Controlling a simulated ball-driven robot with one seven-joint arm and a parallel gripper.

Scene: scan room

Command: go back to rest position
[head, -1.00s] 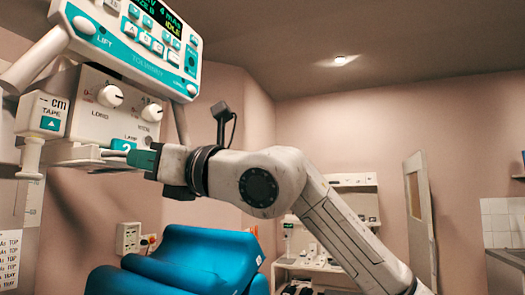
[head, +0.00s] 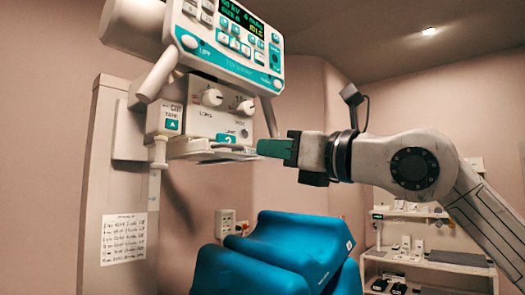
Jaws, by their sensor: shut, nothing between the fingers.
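My gripper (head: 262,148) is at the centre of the head view, at the end of my raised arm. Its green fingers point left and are shut, with nothing visible between them. The fingertips are close to the lower right of the X-ray tube head's knob box (head: 215,112), near the lamp button (head: 227,138). I cannot tell whether they touch it. Above the box is the control panel (head: 228,38), with a lit screen and green keys.
A blue padded chair (head: 285,255) stands below my gripper. A grey column (head: 120,190) with a printed sheet (head: 124,238) is at left. A white shelf unit (head: 420,265) with small items stands at back right. Open air lies between the gripper and the chair.

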